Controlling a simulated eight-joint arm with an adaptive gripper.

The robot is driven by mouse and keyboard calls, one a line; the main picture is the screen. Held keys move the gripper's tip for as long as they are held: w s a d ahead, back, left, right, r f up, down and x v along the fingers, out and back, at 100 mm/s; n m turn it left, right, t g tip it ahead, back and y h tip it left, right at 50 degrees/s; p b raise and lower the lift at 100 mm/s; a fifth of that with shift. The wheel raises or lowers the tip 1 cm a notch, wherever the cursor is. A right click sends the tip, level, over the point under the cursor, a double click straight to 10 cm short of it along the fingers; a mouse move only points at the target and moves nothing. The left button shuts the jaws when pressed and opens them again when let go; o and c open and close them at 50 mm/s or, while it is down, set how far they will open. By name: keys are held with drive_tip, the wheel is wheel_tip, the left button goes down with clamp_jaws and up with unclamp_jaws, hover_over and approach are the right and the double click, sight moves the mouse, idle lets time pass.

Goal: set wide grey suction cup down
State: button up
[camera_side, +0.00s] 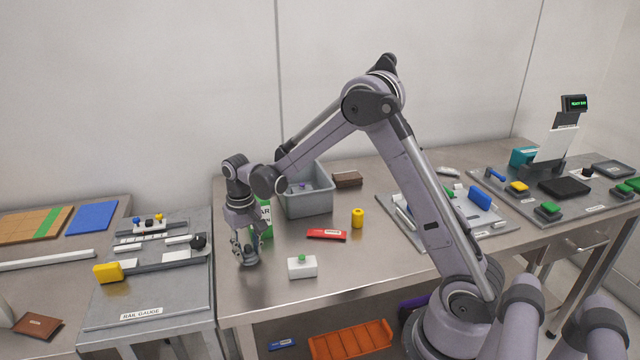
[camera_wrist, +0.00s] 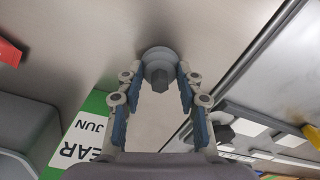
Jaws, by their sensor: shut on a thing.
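The wide grey suction cup (camera_side: 251,260) is at the left part of the steel table, its round disc facing down. In the wrist view the suction cup (camera_wrist: 160,57) shows as a round grey disc with a darker hexagonal stem pointing back at me. My gripper (camera_side: 246,246) points down over the table with its fingers on either side of the cup. In the wrist view my gripper (camera_wrist: 160,76) is shut on it. The cup is very close to the tabletop; I cannot tell whether it touches.
A green printed box (camera_side: 264,220) and a grey bin (camera_side: 306,196) stand behind my gripper. A white block with a green button (camera_side: 302,267), a red packet (camera_side: 327,235) and a yellow cylinder (camera_side: 357,218) lie to the right. The rail gauge bench (camera_side: 150,300) is left, past a gap.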

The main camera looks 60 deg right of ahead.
sight(248, 246)
drive_tip(key=shift+f, duration=0.15)
drive_tip(key=o, duration=0.8)
drive_tip(key=shift+o, duration=0.2)
wheel_tip(248, 246, up, 12)
drive_tip(key=s+a+r+n+t, duration=0.25)
drive_tip(key=s+r, duration=0.35)
drive_tip(key=s, duration=0.4)
drive_tip(key=s+a+f+n+t, duration=0.2)
drive_tip(key=s+a+f+t, duration=0.1)
drive_tip(key=s, duration=0.6)
drive_tip(key=shift+s+a+t, duration=0.25)
drive_tip(key=shift+s+t, duration=0.1)
drive_tip(key=shift+t, duration=0.5)
